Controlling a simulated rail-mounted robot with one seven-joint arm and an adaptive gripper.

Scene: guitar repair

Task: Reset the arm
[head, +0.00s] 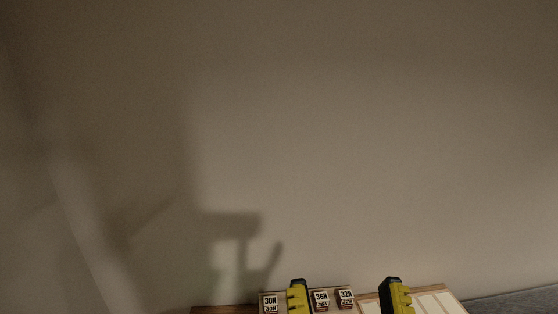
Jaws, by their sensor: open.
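My gripper and arm are not in view. A dark, soft-edged shadow falls on the wall (380,150) at the left and lower middle; its shape looks like an arm with a gripper-like end. The task names no other object.
At the bottom edge, a wooden holder carries labels reading 30N (270,301), 36N (321,299) and 32N (346,298). A yellow and black item (297,298) stands among them; another (397,297) stands by a pale, divided panel (440,302). A grey surface (515,302) lies right.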

